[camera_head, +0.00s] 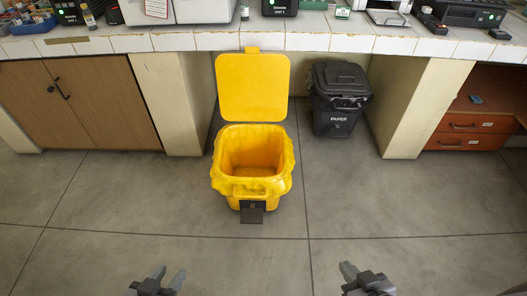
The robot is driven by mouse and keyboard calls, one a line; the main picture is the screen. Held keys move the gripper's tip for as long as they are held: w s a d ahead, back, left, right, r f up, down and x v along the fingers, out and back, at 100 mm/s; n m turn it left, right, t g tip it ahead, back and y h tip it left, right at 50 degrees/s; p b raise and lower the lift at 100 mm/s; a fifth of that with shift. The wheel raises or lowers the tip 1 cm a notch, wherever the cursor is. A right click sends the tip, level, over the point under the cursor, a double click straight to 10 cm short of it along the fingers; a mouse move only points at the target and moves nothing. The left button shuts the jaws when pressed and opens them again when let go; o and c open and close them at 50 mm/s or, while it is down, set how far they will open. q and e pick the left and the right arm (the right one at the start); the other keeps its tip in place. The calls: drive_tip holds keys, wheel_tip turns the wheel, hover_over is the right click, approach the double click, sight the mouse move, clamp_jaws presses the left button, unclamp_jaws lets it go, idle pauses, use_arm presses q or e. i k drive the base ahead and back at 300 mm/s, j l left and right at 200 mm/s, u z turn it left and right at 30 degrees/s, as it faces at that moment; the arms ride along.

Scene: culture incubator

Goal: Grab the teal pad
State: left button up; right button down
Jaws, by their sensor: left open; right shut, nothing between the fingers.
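A small teal-blue item (475,99), which looks like the teal pad, lies in the open red-brown compartment above the drawers at the far right. It is too small to make out in detail. My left gripper (168,273) is at the bottom edge, left of centre, open and empty over the floor. My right gripper (349,268) is at the bottom edge, right of centre, shut with nothing in it. Both grippers are far from the teal item.
An open yellow bin (252,185) stands ahead on the grey floor. A black lidded paper bin (338,98) stands under the white tiled bench (300,42). A pale bench support (421,105) stands left of the drawers (468,142). The floor at right is clear.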

sight(475, 100)
drive_tip(key=z, duration=1.65)
drive_tip(key=i+z, duration=0.35)
drive_tip(key=i, duration=1.95)
drive_tip(key=i+j+z, duration=0.1)
drive_tip(key=i, duration=1.7)
